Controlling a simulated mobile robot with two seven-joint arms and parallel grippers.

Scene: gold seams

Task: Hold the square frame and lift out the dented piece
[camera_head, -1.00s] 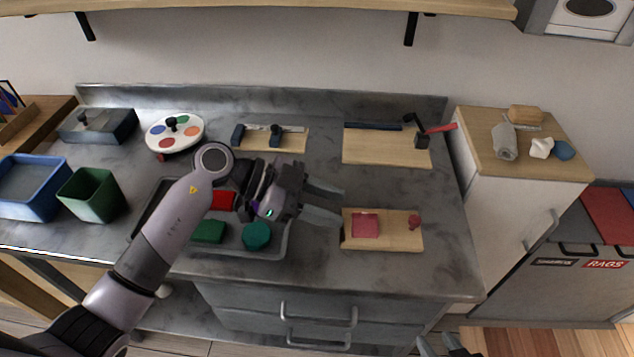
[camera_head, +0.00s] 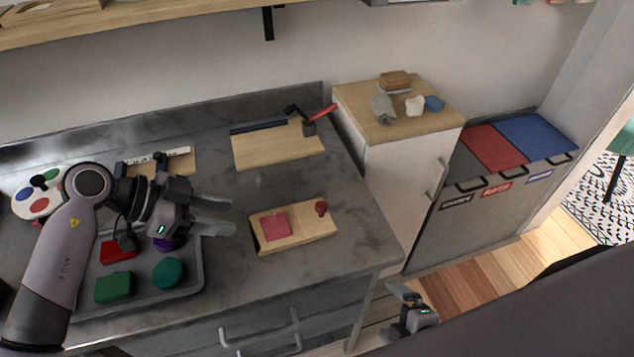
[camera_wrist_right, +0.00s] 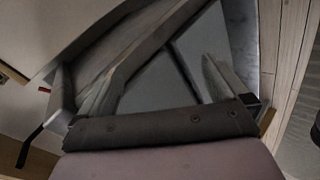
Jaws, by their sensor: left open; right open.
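A light wooden block (camera_head: 312,227) lies on the grey counter with a crimson square piece (camera_head: 276,225) set in its left part and a small red knob (camera_head: 321,208) at its right end. I cannot make out a dent at this size. My left gripper (camera_head: 222,216) is open and empty, just left of the block and apart from it, over the tray's far right corner. My right gripper (camera_head: 394,308) is open and empty in front of the counter's right end, low and away from the block. Its fingers also show in the right wrist view (camera_wrist_right: 150,80).
A grey tray (camera_head: 192,282) left of the block holds red, green, teal and purple pieces. Behind lies a wooden board (camera_head: 275,148) with a dark bar and a red-handled tool. A white cabinet (camera_head: 395,180) stands to the right. The counter around the block is clear.

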